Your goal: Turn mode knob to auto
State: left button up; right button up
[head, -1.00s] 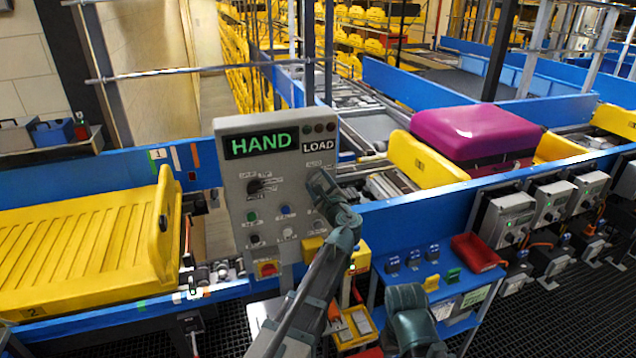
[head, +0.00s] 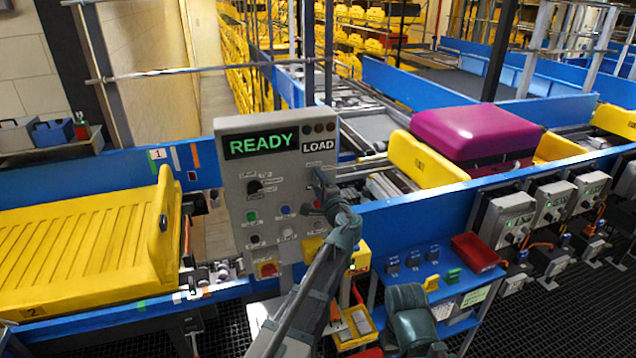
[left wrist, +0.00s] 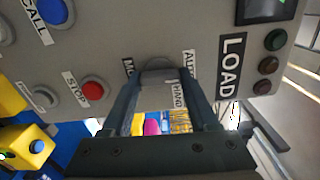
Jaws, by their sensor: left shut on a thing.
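The grey control panel (head: 233,190) stands upright, and its display (head: 260,143) reads READY in green. A LOAD label (head: 318,145) is beside it. My left gripper (head: 320,182) is at the panel's right side, under the LOAD label. In the left wrist view my left gripper's fingers (left wrist: 162,78) are shut on the mode knob (left wrist: 158,63), with AUTO, HAND and a partly hidden M label around it. The knob's pointer is hidden by the fingers. My right gripper's fingers do not show.
Below the mode knob are a red STOP button (left wrist: 93,90) and a blue CALL button (left wrist: 53,12). A second dark knob (head: 255,187) is on the panel's left. Yellow trays (head: 90,245) and a magenta suitcase (head: 475,135) sit on the conveyor behind.

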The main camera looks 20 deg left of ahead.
pick_arm(q)
jog(key=shift+n, duration=0.5)
jog(key=o, duration=1.4)
jog(key=shift+s, duration=0.1)
jog(key=v, duration=1.3)
jog(key=shift+s+d, duration=0.25)
jog(key=shift+d, duration=0.05)
